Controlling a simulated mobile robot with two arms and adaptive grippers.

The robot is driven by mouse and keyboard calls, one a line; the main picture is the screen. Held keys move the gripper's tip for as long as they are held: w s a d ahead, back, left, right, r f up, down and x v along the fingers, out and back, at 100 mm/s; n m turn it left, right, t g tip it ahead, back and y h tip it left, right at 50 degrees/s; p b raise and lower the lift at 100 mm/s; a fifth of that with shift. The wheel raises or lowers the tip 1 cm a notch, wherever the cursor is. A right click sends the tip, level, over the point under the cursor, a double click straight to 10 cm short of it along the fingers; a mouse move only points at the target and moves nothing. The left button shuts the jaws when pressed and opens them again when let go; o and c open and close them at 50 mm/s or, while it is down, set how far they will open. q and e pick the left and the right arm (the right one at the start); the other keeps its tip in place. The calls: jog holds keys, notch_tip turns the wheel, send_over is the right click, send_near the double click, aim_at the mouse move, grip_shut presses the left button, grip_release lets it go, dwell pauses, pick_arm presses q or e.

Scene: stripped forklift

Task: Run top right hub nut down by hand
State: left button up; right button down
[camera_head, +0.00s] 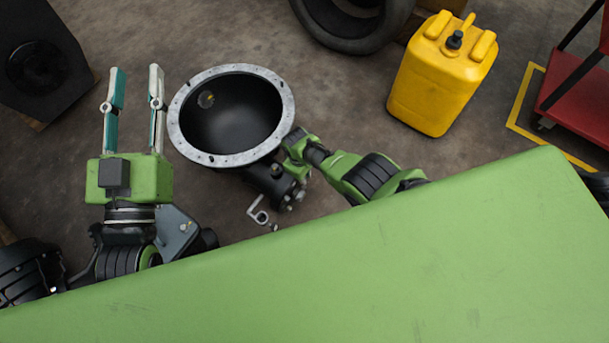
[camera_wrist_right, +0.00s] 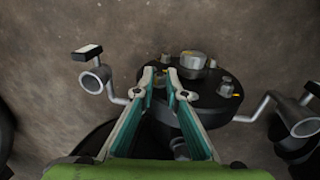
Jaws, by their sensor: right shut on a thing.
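The black round hub (camera_wrist_right: 212,108) fills the middle of the right wrist view. A large metal cap (camera_wrist_right: 193,62) and several nuts show on its face, including one at the right (camera_wrist_right: 225,90). My right gripper (camera_wrist_right: 161,76) is shut at the hub's upper left edge, its tips on a small metal nut (camera_wrist_right: 161,82) that the fingers partly hide. I cannot tell how far down the nut sits. In the head view the hub (camera_head: 270,180) is below the big housing, with my right gripper (camera_head: 296,150) against it. My left gripper (camera_head: 133,88) is open and empty, left of the housing.
A black bowl-shaped housing (camera_head: 180,128) with a grey rim stands between my arms. A bent bracket (camera_head: 259,214) shows below the hub. A yellow canister (camera_head: 440,78), a tyre (camera_head: 345,35) and a red cart (camera_head: 580,100) stand farther off. A green panel (camera_head: 380,265) covers the near side.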

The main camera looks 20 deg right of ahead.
jog(key=c, duration=2.2)
grip_release()
